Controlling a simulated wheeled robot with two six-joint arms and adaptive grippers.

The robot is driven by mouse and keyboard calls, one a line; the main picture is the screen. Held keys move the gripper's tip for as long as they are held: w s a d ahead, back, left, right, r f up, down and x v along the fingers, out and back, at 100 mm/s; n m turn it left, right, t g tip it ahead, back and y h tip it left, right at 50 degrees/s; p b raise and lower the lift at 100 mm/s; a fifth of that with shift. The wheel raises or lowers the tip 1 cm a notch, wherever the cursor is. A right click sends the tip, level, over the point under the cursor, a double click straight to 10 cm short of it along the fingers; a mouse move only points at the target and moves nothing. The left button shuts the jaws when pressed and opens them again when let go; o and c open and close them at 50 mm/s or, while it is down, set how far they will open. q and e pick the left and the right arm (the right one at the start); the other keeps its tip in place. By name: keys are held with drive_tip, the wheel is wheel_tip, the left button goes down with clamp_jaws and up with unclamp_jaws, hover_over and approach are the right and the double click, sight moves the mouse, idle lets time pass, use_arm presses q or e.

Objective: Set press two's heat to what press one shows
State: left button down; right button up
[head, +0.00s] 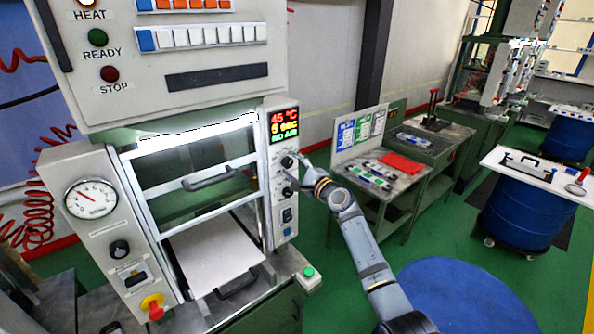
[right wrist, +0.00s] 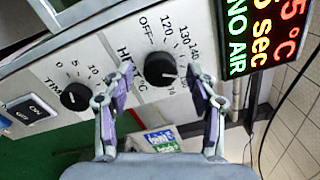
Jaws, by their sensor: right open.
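The near press (head: 160,150) fills the left of the head view. Its display (head: 284,126) reads 45 °C, 5 sec and NO AIR; part of the display (right wrist: 262,30) also shows in the right wrist view. The heat knob (head: 288,161) is the upper black knob on the right panel. In the right wrist view, the heat knob (right wrist: 159,68) has a scale with OFF, 120, 130 and 140; its exact setting is unclear. My right gripper (right wrist: 160,76) is open, one finger on each side of this knob; contact is unclear. My left gripper is out of view.
The timer knob (right wrist: 75,97) and an on/off switch (right wrist: 32,110) sit beside the heat knob. A bench (head: 395,185) with a red cloth (head: 402,163) stands to the right. A blue drum (head: 525,208) and green machinery (head: 500,75) are farther right.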

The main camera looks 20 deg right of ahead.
drive_tip(key=v, duration=1.1)
drive_tip(key=shift+s, duration=0.3)
drive_tip(key=shift+d, duration=0.1)
